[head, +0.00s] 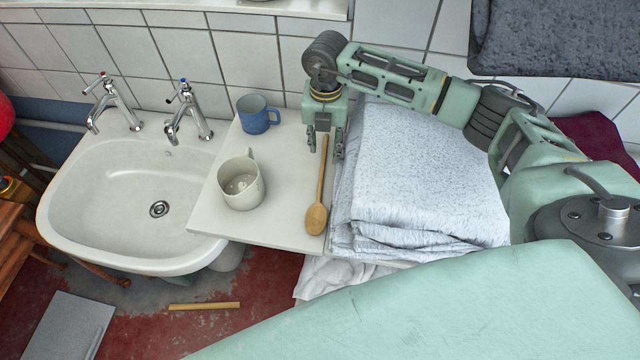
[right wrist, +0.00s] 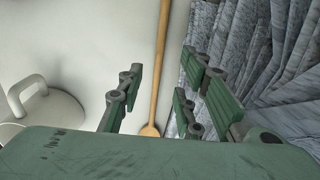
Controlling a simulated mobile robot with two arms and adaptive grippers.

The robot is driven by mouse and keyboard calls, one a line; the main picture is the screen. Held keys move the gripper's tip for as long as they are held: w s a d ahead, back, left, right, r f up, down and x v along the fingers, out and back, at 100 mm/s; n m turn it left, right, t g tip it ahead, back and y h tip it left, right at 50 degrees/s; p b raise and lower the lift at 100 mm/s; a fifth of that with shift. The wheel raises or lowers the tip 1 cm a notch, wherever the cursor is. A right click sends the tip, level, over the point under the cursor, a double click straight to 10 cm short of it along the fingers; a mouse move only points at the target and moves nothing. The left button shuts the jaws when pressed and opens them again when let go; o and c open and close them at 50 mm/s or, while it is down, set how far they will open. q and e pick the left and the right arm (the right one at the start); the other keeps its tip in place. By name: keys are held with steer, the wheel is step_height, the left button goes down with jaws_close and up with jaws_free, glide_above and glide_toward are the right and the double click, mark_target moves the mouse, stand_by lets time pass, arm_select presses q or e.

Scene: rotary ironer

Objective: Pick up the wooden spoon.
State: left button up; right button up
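The wooden spoon (head: 317,214) lies on the white board (head: 270,232) beside the folded towels, its bowl toward the front edge and its handle toward the wall. My right gripper (head: 325,150) points down over the handle's far end. In the right wrist view the spoon (right wrist: 161,70) runs between the spread fingers of my right gripper (right wrist: 155,95), which is open, with gaps on both sides of the handle. I cannot tell how high the fingers are above the board. My left gripper is not in view.
A pale mug (head: 241,186) and a blue mug (head: 257,114) stand on the board, left of the spoon. Folded towels (head: 415,180) are piled close on its right. A sink (head: 130,205) with two taps is at the left.

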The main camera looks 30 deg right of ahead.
mark_target(324, 157)
steer(key=shift+w+f+p, duration=0.1)
steer(key=shift+f+p, duration=0.45)
steer(key=shift+f, duration=1.4)
jaws_close()
